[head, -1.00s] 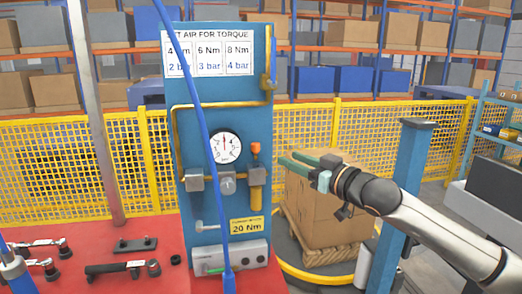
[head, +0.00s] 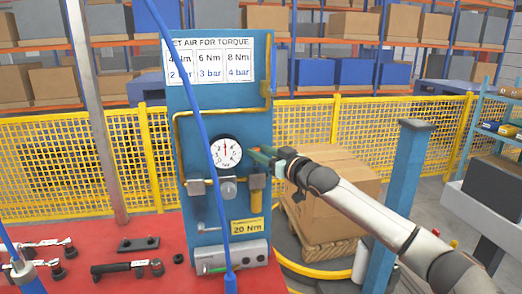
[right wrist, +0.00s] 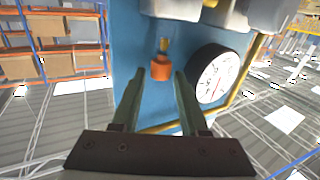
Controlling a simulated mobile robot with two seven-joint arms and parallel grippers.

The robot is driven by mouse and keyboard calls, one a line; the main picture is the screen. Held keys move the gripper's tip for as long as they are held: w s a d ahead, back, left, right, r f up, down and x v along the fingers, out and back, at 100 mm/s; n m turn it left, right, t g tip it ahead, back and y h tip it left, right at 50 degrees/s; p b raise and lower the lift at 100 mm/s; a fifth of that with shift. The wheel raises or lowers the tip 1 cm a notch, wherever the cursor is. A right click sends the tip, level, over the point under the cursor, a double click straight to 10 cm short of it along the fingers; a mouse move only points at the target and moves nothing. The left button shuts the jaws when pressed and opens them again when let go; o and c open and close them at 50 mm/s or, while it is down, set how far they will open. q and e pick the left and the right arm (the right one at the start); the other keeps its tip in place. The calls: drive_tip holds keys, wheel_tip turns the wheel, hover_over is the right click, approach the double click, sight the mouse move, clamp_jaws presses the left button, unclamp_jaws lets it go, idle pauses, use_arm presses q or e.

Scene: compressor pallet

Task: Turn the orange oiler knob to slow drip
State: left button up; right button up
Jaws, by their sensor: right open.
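The orange oiler knob (right wrist: 161,68) shows in the right wrist view against the blue panel, just ahead of and between my fingertips. In the head view my right gripper hides it; the brass-coloured oiler body (head: 257,182) shows below. My right gripper (head: 257,154) reaches in from the right, at the panel's right side beside the gauge. In the right wrist view its two green fingers (right wrist: 160,76) are spread apart and empty, one to each side of the knob. Whether they touch it I cannot tell. My left gripper is not in view.
A round pressure gauge (head: 226,152) sits close to the knob on the blue panel (head: 195,125). A blue hose (head: 207,150) hangs in front. Tools lie on the red table (head: 130,225). A blue post (head: 398,190) stands right of the panel, near my right arm.

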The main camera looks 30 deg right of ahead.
clamp_jaws()
idle(0.4)
drive_tip(key=shift+a+f, duration=0.1)
drive_tip(key=shift+f, duration=0.05)
drive_tip(key=shift+a+f+m+h+b, duration=0.1)
drive_tip(key=shift+m+h+b, duration=0.3)
drive_tip(key=shift+b, duration=0.2)
drive_tip(key=shift+w+a+m+g+h+b, duration=0.1)
drive_tip(key=shift+a+m+g+h+b, duration=0.2)
drive_tip(key=shift+m+h+b, duration=1.35)
drive_tip(key=shift+w+a+m+g+h+b, duration=0.15)
drive_tip(key=shift+m+g+h+b, duration=0.6)
drive_tip(key=shift+h, duration=1.65)
drive_tip(key=shift+s+a+m+t+h+b, duration=0.1)
drive_tip(key=shift+a+m+h+b, duration=0.2)
drive_tip(key=shift+m+h+b, duration=1.1)
drive_tip(key=shift+m+g+h+p, duration=0.3)
drive_tip(key=shift+h+p, duration=0.15)
drive_tip(key=shift+h, duration=0.5)
